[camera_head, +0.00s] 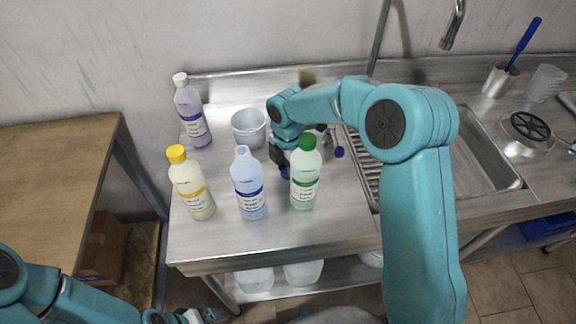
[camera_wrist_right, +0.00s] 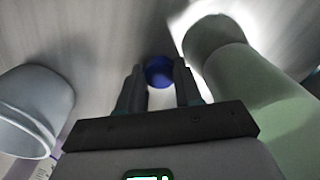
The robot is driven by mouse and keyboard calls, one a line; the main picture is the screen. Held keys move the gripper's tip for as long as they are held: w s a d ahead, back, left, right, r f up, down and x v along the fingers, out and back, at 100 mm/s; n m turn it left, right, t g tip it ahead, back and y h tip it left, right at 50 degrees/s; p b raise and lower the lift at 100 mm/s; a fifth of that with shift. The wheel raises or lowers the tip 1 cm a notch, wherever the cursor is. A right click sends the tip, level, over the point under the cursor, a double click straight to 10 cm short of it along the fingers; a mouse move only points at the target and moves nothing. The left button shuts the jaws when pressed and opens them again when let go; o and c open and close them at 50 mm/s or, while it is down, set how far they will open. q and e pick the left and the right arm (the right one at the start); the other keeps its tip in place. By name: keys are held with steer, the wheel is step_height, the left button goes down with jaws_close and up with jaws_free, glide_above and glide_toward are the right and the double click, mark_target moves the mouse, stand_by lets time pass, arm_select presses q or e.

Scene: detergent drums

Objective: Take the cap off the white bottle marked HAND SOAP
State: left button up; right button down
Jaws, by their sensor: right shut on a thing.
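My right gripper (camera_head: 284,168) is low over the steel counter, between the blue bottle (camera_head: 248,188) and the green-capped bottle (camera_head: 304,182). In the right wrist view its fingers (camera_wrist_right: 160,82) are shut on a round dark-blue cap (camera_wrist_right: 159,70), which shows as a blue spot (camera_head: 286,174) in the head view. A pale patch lies just below the cap between the fingers; I cannot tell whether it is a white bottle. No HAND SOAP marking is readable, and my arm covers part of that area. My left gripper (camera_head: 205,316) is at the bottom edge, its jaws unclear.
A grey bucket (camera_head: 239,129) stands left of the right gripper. A yellow-capped bottle (camera_head: 195,193) and a purple bottle (camera_head: 191,113) stand at the left. The drainer and sink (camera_head: 476,160) lie to the right. The counter's front strip is clear.

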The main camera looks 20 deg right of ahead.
steer(key=shift+w+f, duration=0.15)
steer(key=shift+f, duration=0.1)
steer(key=c, duration=0.8)
jaws_free()
steer(key=shift+r, duration=0.1)
steer(key=shift+r, duration=0.15)
steer(key=shift+w+r, duration=0.1)
steer(key=shift+r, duration=0.2)
step_height(320, 180, up, 11)
steer(key=shift+r, duration=0.2)
